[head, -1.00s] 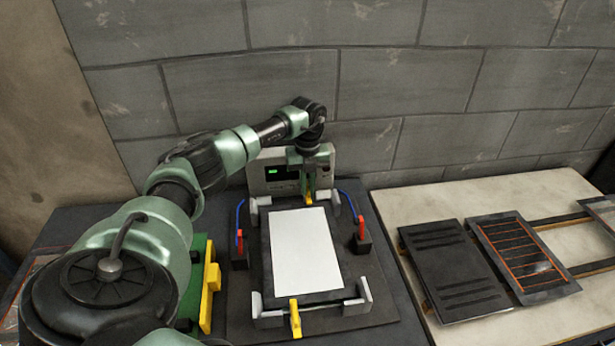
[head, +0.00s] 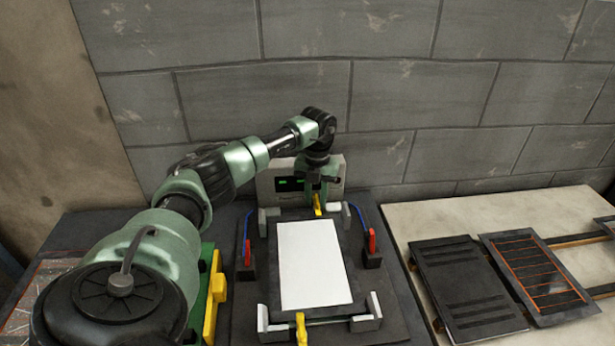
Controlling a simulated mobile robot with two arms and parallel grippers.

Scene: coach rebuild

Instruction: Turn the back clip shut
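The back clip (head: 317,205) is a small yellow piece at the far edge of the fixture (head: 378,285). It points lengthwise, roughly towards the white sheet. My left gripper (head: 317,194) reaches down over it from behind, with its fingers at the clip. I cannot tell whether the fingers are closed on it. A white sheet on a dark plate (head: 313,265) lies between grey corner brackets. The front clip (head: 301,329) is yellow and sits at the near edge, also pointing lengthwise. My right gripper is not in view.
A grey box with green-lit displays (head: 290,184) stands behind the fixture. Red clips on blue wires (head: 372,241) flank the plate. A green and yellow piece (head: 214,296) is at left. Dark panels (head: 467,288) lie on the pale board at right.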

